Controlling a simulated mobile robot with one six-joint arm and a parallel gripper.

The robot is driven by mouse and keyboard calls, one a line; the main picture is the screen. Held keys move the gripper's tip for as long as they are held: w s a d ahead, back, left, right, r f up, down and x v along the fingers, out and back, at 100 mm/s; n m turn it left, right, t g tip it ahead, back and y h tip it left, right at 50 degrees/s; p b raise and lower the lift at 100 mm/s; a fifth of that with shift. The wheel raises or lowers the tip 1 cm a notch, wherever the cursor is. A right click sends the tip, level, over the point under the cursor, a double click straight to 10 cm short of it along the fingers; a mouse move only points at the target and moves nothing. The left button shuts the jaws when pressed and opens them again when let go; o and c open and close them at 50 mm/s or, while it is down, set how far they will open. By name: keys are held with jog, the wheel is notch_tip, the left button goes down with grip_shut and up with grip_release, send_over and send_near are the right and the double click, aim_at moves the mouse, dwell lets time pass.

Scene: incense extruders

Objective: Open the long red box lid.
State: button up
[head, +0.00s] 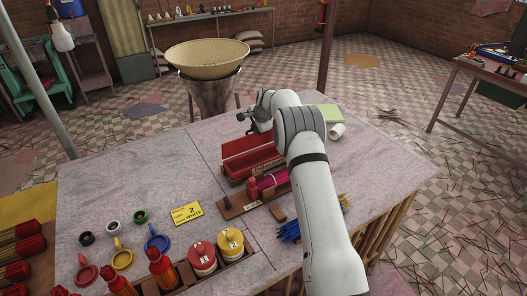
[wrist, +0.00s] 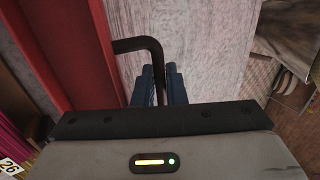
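The long red box (head: 252,171) lies on the stone-topped table, with a small pale label on its near side. Its red lid (head: 247,146) appears raised along the far side, with a dark red hollow in front of it; red panels also show at left in the wrist view (wrist: 85,50). A dark bent handle (wrist: 142,44) sticks out from the red panel and runs down between my fingers. My gripper (wrist: 160,85) has its blue fingers close on both sides of the handle, apparently shut on it. In the head view my gripper (head: 247,119) is just beyond the box.
Magenta sticks (head: 268,183) lie in a holder in front of the box. A white cylinder (head: 337,131) and a green block (head: 328,113) are right of my arm. A yellow card (head: 186,213), jars and cups stand front left. A woven basket (head: 207,57) stands behind the table.

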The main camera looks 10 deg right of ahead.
jog(key=shift+w+a+f, duration=0.15)
jog(key=shift+w, duration=0.35)
jog(key=shift+w+a+f+p, duration=0.2)
jog(key=shift+w+f+p, duration=0.1)
jog(key=shift+f, duration=0.15)
dwell(0.3)
jog(key=o, duration=0.4)
jog(key=shift+a+f, duration=0.1)
jog(key=shift+f, duration=0.05)
jog(key=o, duration=0.3)
jog(key=shift+w+f, duration=0.15)
jog(key=shift+w, duration=0.1)
jog(key=o, duration=0.4)
jog(key=shift+r, duration=0.2)
